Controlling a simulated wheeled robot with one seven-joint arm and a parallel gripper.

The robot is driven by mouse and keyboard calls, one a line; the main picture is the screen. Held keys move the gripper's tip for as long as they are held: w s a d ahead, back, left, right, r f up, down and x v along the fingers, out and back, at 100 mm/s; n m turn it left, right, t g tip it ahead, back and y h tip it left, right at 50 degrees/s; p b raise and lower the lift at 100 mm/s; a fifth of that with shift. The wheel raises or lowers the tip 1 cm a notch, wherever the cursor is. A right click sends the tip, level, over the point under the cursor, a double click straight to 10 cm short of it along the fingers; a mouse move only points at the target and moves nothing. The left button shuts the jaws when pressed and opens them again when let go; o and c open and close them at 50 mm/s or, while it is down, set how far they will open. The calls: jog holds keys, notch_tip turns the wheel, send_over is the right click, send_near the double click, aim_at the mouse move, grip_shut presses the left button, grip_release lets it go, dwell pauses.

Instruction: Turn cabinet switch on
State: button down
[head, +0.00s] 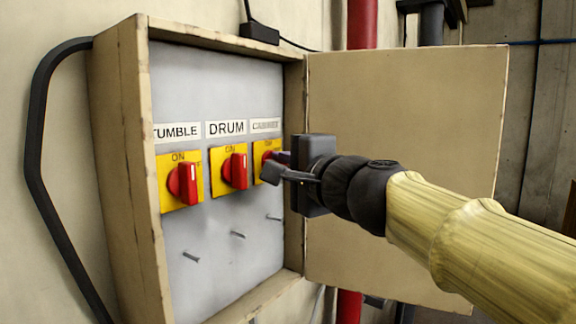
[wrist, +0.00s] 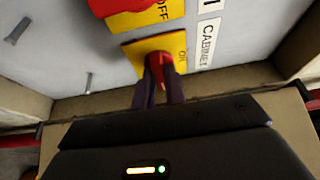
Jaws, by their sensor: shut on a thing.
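The open switch box shows three red knobs on yellow plates. The cabinet switch (head: 267,157) is the rightmost, under the CABINET label (head: 266,125), and my gripper partly covers it. My gripper (head: 276,168) reaches in from the right, with its fingers at this knob. In the wrist view, the two dark fingers (wrist: 159,92) are shut on either side of the red knob (wrist: 160,68). The plate's ON mark (wrist: 181,62) shows beside it. I cannot tell which way the knob points.
The TUMBLE switch (head: 183,184) and DRUM switch (head: 235,171) sit to the left. Several metal pegs (head: 237,234) stick out below. The box's left wall (head: 125,170) and its open door (head: 410,120) flank the panel. My arm passes in front of the door.

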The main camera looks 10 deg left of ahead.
jog(key=shift+f+n+b, duration=0.3)
jog(key=shift+n+b, duration=0.1)
jog(key=shift+b, duration=0.85)
jog(key=shift+w+d+f+n+g+y+b, duration=0.1)
jog(key=shift+n+g+y+b, duration=0.8)
jog(key=shift+n+b, duration=2.6)
jog(key=shift+w+d+r+n+g+y+b, duration=0.15)
jog(key=shift+n+y+b, duration=1.4)
jog(key=shift+n+b, duration=1.95)
jog(key=shift+w+a+f+n+g+y+b, duration=0.15)
jog(key=shift+n+g+y+b, duration=0.7)
jog(key=shift+n+b, duration=2.65)
jog(key=shift+d+m+t+y+b, duration=0.15)
jog(key=shift+m+t+y+b, duration=0.15)
jog(key=shift+m+y+b, duration=0.35)
jog(key=c, duration=1.4)
grip_release()
jog(key=shift+c, duration=0.2)
jog(key=shift+b, duration=0.3)
